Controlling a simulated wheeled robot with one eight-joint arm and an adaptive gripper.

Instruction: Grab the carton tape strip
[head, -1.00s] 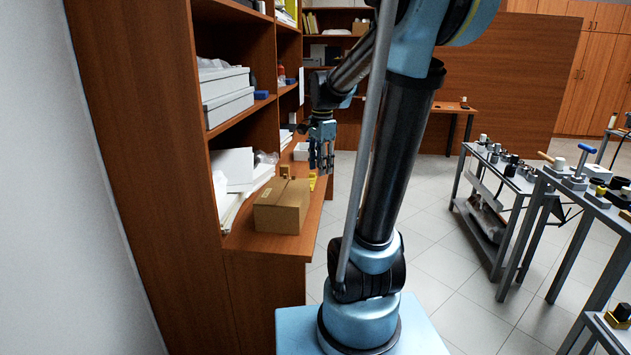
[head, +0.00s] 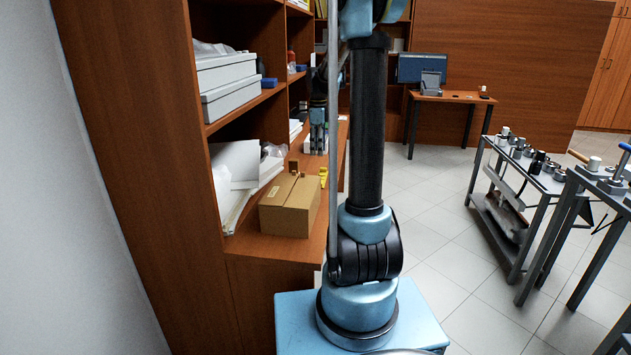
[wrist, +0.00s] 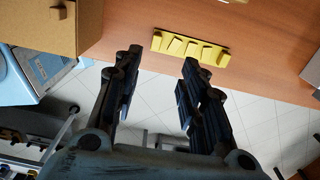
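The brown cardboard carton (head: 288,212) sits near the front end of the wooden shelf board. A lighter line, which may be tape, runs along its top seam (head: 297,188). A small brown tab (head: 293,166) stands at the carton's far edge. In the wrist view the carton (wrist: 48,28) fills the top left corner, and the tab (wrist: 60,10) shows on it.
A yellow slotted holder (wrist: 190,48) lies on the board near its edge, ahead of my fingers. White boxes (head: 228,90) and leaning white sheets (head: 237,165) fill the shelves at left. Benches with optics parts (head: 530,165) stand at right. Tiled floor (head: 440,235) between is clear.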

